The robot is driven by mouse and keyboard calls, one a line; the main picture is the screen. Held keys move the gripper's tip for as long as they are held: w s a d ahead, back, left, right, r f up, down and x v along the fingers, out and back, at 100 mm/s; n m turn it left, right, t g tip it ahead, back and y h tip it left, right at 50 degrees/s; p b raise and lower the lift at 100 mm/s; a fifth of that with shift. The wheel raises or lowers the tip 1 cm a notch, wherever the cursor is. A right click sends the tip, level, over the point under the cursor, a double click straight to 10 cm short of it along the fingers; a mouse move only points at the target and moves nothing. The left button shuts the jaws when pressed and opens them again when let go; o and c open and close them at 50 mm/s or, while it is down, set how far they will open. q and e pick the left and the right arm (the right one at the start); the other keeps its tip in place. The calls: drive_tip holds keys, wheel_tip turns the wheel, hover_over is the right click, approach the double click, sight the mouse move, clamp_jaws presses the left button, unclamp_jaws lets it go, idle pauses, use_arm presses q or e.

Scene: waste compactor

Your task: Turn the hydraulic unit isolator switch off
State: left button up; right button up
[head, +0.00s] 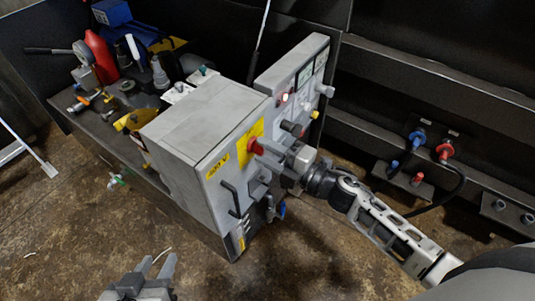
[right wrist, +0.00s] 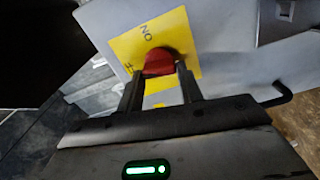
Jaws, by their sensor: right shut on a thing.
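The isolator switch is a red rotary knob (right wrist: 158,62) on a yellow plate (right wrist: 190,42) with dark lettering, on the side of a grey 400 V cabinet (head: 185,125). The knob also shows in the head view (head: 255,146). My right gripper (right wrist: 161,84) is shut on the knob, one dark finger on each side of it; it also shows in the head view (head: 265,153). The fingers hide part of the plate, and the knob's exact setting is hard to read. My left gripper (head: 156,264) is low at the bottom of the head view, open and empty.
A black handle (head: 231,198) sticks out below the switch. A control panel (head: 300,75) with lamps and knobs stands behind the cabinet. A bench (head: 75,115) with tools and a red can is at the left. Hose fittings (head: 445,150) are on the right wall.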

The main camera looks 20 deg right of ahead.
drive_tip(key=shift+f+n, duration=0.15)
drive_tip(key=shift+n, duration=0.45)
use_arm(q)
drive_tip(key=shift+b, duration=0.3)
use_arm(e)
drive_tip(key=shift+n, duration=0.3)
drive_tip(key=o, duration=1)
use_arm(q)
drive_tip(key=shift+f, duration=0.1)
drive_tip(key=shift+d+f+b, duration=0.1)
drive_tip(key=shift+f+b, duration=0.1)
drive_tip(key=shift+b, duration=0.4)
use_arm(e)
drive_tip(key=v, duration=1.6)
